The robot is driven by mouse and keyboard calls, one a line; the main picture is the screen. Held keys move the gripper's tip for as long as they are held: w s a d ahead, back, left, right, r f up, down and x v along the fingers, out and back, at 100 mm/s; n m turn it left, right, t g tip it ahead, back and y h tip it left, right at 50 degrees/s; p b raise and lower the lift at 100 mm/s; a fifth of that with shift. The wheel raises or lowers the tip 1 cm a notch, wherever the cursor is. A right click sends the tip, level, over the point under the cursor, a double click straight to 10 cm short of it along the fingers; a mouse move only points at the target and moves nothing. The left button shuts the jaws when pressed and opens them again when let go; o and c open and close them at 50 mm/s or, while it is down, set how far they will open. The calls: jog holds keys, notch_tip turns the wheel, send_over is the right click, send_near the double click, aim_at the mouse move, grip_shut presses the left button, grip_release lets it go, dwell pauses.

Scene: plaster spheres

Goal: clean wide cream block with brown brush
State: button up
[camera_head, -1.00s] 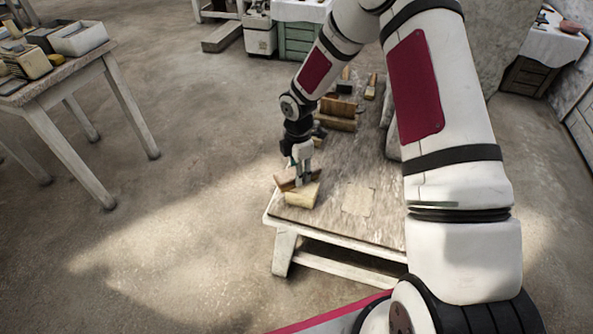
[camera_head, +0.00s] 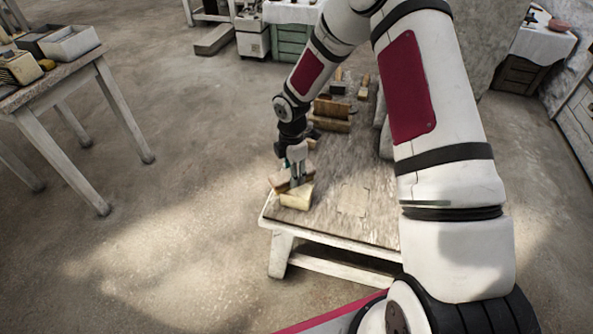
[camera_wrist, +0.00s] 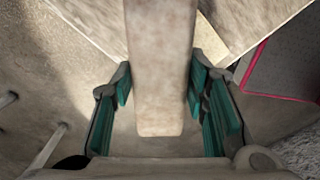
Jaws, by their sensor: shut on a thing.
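The wide cream block (camera_head: 296,199) lies near the front left corner of the low worn table (camera_head: 340,225). My gripper (camera_head: 297,177) points down just over the block. It is shut on the brush (camera_head: 279,181), whose pale brownish body sticks out to the left beside and above the block. In the wrist view the brush (camera_wrist: 160,70) fills the middle between the green finger pads. A tan edge, probably the block (camera_wrist: 213,38), shows behind it. The bristles are hidden, and I cannot tell whether the brush touches the block.
Wooden pieces (camera_head: 332,115) and small tools stand farther back on the low table. A side table (camera_head: 60,75) with white boxes (camera_head: 69,43) stands at the left. The floor (camera_head: 185,190) between the tables is clear.

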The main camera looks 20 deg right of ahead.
jog(key=shift+s+a, duration=0.2)
jog(key=shift+a, duration=1.2)
jog(key=shift+d, duration=0.15)
jog(key=shift+w+d, duration=0.2)
jog(key=shift+d, duration=0.85)
jog(key=shift+w+d, duration=0.15)
jog(key=shift+d, duration=0.85)
jog(key=shift+a, duration=0.1)
jog(key=shift+s+a, duration=0.2)
jog(key=shift+a, duration=0.85)
jog(key=shift+s+a, duration=0.15)
jog(key=shift+a, duration=0.9)
